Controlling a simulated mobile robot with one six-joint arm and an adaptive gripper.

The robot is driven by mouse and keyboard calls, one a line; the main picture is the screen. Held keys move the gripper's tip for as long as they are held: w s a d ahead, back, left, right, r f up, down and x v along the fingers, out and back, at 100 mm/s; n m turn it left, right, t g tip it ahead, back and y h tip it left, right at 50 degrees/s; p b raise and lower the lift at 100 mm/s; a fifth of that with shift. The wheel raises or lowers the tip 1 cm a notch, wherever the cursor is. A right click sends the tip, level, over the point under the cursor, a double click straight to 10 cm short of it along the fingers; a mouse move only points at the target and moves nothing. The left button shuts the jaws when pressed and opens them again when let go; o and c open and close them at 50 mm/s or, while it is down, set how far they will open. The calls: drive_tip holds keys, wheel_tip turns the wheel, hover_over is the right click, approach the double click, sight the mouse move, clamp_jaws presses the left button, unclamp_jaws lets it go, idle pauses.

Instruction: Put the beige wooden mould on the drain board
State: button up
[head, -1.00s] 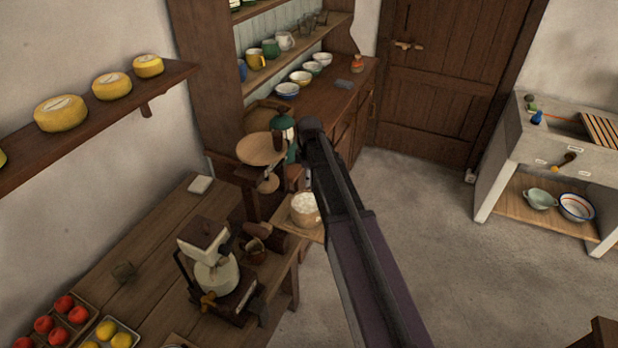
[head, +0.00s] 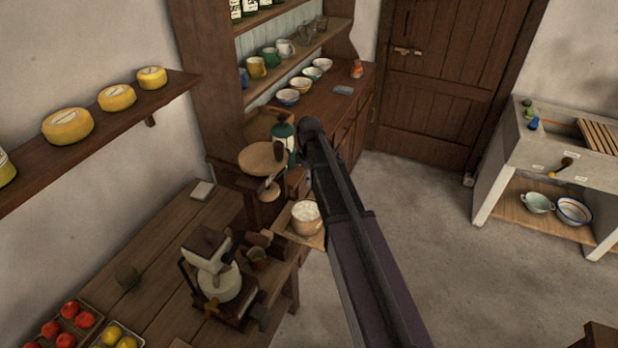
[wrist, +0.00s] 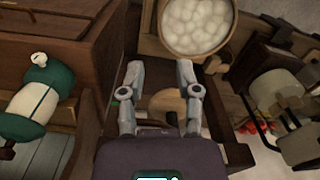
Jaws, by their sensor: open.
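My gripper (wrist: 158,72) is open and empty in the wrist view, with both fingers apart. A tan, rounded wooden piece (wrist: 166,104) shows behind and between the fingers; I cannot tell for sure whether it is the beige wooden mould. My arm hides part of this area. The slatted wooden drain board (head: 600,136) is on the stone sink at the far right.
A wooden tub of white balls (head: 306,217) stands close to my arm and near the fingertips in the wrist view (wrist: 198,24). A dark green-and-white object (wrist: 38,98) is at left. The table (head: 165,245) holds a grinder-like device (head: 215,275). Open floor (head: 440,250) lies before the sink.

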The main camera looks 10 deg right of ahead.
drive_tip(key=shift+s, duration=0.1)
drive_tip(key=s+m, duration=1.3)
drive_tip(key=s, duration=0.8)
drive_tip(key=shift+s+d+m, duration=0.15)
drive_tip(key=shift+d+m, duration=0.1)
drive_tip(key=shift+m, duration=0.15)
drive_tip(key=shift+d, duration=0.1)
